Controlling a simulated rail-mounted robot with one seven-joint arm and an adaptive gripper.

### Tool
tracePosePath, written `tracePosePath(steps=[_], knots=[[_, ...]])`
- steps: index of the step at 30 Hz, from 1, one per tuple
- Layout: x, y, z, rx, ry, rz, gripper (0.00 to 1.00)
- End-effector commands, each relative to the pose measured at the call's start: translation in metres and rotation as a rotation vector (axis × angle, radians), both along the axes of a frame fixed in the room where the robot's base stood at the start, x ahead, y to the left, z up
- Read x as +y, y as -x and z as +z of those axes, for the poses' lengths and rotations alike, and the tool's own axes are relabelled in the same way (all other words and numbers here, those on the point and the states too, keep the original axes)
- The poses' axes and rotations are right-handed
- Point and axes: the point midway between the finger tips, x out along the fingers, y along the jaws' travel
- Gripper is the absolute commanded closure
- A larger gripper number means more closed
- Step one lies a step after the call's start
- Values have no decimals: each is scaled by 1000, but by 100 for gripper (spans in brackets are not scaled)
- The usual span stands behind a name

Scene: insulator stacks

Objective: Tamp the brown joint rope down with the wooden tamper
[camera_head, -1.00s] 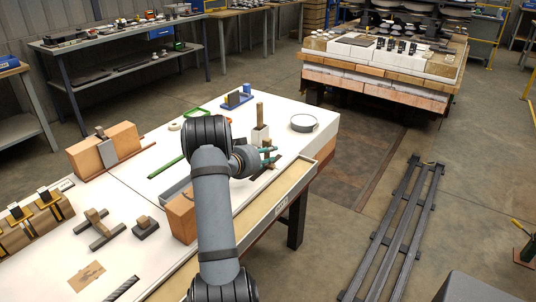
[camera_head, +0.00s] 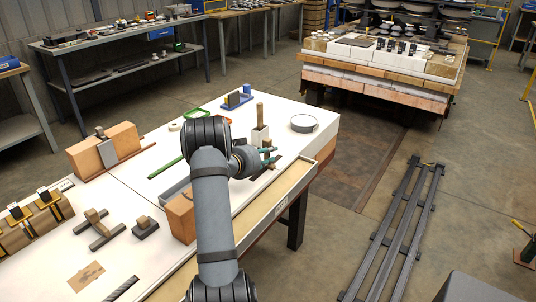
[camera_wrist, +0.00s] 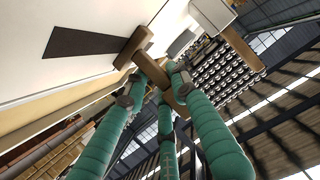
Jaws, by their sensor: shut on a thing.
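My gripper (camera_head: 268,157) has teal fingers and is over the right part of the white worktable. It is shut on a wooden piece, which I take for the tamper (camera_head: 267,148). In the wrist view, the gripper's fingers (camera_wrist: 159,80) close around the tamper (camera_wrist: 150,68), whose blocky wooden end points toward the white tabletop. I cannot tell whether that end touches anything. A dark brown strip (camera_wrist: 85,42) lies on the white surface near it. I cannot tell whether this strip is the joint rope. The rope is not clearly visible in either view.
A white block with an upright wooden stick (camera_head: 260,112) stands just behind my gripper. A brown block (camera_head: 181,217) stands close to my arm. A green bar (camera_head: 165,168) lies to the left. The table's front edge (camera_head: 285,205) is close.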

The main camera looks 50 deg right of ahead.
Motion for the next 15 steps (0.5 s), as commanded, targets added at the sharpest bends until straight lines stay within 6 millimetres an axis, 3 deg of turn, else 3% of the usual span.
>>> tracePosePath(steps=[7,15], knots=[[1,2,-3,3,-13,-4,100],[1,1,21,0,-8,-2,100]])
